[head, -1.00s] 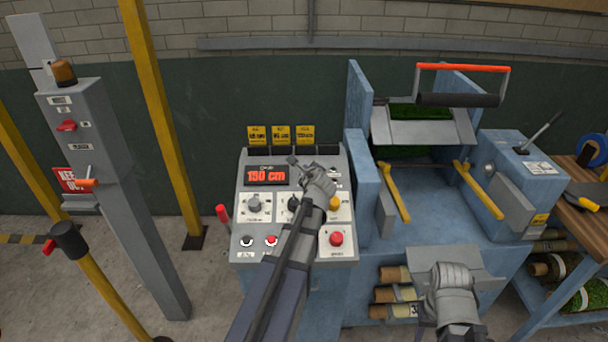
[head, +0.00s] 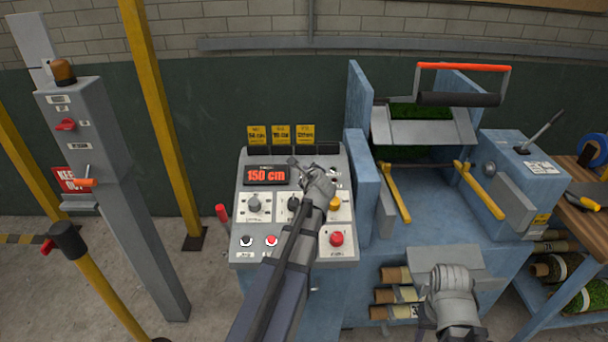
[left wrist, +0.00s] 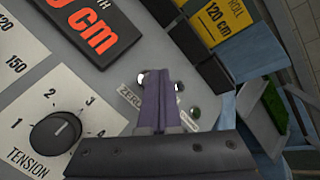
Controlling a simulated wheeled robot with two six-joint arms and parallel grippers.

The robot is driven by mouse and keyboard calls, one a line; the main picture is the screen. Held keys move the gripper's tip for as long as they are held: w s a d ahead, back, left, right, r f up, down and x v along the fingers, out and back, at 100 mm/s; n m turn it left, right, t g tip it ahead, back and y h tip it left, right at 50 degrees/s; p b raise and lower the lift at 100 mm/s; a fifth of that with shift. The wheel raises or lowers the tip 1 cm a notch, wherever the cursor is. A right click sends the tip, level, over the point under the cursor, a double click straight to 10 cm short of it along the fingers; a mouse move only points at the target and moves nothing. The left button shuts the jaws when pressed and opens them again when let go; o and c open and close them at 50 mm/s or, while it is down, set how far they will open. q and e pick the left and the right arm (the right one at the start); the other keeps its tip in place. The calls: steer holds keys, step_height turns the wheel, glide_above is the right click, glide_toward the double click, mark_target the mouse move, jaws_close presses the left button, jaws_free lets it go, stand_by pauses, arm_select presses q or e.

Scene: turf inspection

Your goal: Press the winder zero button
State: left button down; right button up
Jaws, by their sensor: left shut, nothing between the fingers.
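The control panel (head: 240,218) has a red display (head: 266,175) reading 150 cm. My left gripper (head: 294,162) is over the panel's upper right part, just right of the display. In the left wrist view its purple fingers (left wrist: 160,98) are shut with nothing between them. They point at the panel beside a ZERO label (left wrist: 130,96), which they partly cover. A bit of shiny rim shows beside the fingertips; the button there is mostly hidden, and I cannot tell whether they touch it. My right gripper (head: 453,285) is low at the right, before the blue machine, its fingers unclear.
Near my left gripper are a TENSION knob (left wrist: 55,133), a yellow button (head: 334,203) and a red button (head: 337,239). The blue machine (head: 420,225) stands right of the panel. A grey post (head: 135,220) and yellow poles stand at the left.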

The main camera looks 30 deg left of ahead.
arm_select(q)
steer(key=shift+w+a+f+b, duration=0.1)
steer(key=shift+f+b, duration=0.3)
stand_by(0.3)
steer(key=shift+r, duration=0.1)
steer(key=shift+s+d+r+p, duration=0.1)
steer(key=shift+s+r+p, duration=0.05)
steer(key=shift+r+p, duration=0.3)
steer(key=shift+s+d+r+p, duration=0.1)
steer(key=shift+r+p, duration=0.25)
steer(key=shift+p, duration=0.1)
steer(key=r+p, duration=0.1)
steer(key=s+r+p, duration=0.1)
steer(key=r+p, duration=0.2)
steer(key=shift+s+d+r+p, duration=0.25)
steer(key=shift+d+r+p, duration=0.1)
steer(key=shift+d, duration=0.05)
stand_by(0.7)
